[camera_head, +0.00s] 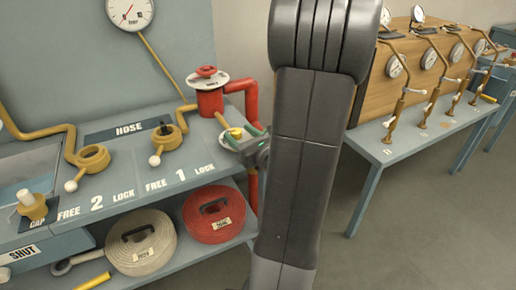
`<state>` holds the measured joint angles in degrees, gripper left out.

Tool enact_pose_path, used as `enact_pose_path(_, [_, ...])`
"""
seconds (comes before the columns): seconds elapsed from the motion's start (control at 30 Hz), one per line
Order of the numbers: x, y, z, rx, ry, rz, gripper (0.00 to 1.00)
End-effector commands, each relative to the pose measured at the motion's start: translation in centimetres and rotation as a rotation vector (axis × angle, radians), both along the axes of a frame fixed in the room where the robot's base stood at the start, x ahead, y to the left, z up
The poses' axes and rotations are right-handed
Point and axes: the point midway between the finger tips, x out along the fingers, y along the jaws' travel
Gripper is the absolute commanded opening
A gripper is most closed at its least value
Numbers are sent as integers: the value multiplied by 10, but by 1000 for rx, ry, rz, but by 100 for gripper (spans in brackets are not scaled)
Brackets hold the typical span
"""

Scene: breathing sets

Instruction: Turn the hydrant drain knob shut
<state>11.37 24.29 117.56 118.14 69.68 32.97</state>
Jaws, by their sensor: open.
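The red hydrant (210,101) stands upright on the blue-grey bench in the camera_head view, with a red handwheel (206,71) and a white label plate on top. A small yellow knob (235,132) sits low at the hydrant's right front; I take it for the drain knob. My gripper (238,141) is open right at this knob, coming from the right. I cannot tell whether its fingers touch the knob. My own arm hides part of the gripper and the area behind it.
Two brass hose couplings (94,158) (167,138) lie on the bench left of the hydrant. A pale hose roll (140,242) and a red one (214,214) lie on the shelf below. A red pipe (250,99) runs beside the hydrant. Another table (377,145) with gauges stands right.

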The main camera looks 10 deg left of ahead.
Motion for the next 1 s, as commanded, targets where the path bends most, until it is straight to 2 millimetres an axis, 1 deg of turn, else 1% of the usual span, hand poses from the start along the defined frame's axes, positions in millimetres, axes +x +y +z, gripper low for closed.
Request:
enact_pose_path(0.03, [-7,-8,0,1,1,-6,54])
enact_pose_path(0.1, [-15,-17,0,0,0,-6,54])
enact_pose_path(0.3, [-39,-40,0,0,0,-6,54])
enact_pose_path(0.5, [-56,-56,0,1,-1,-4,54])
enact_pose_path(0.7, [-65,-64,0,1,0,-2,54])
enact_pose_path(1.0, [-67,-65,0,1,1,0,54])
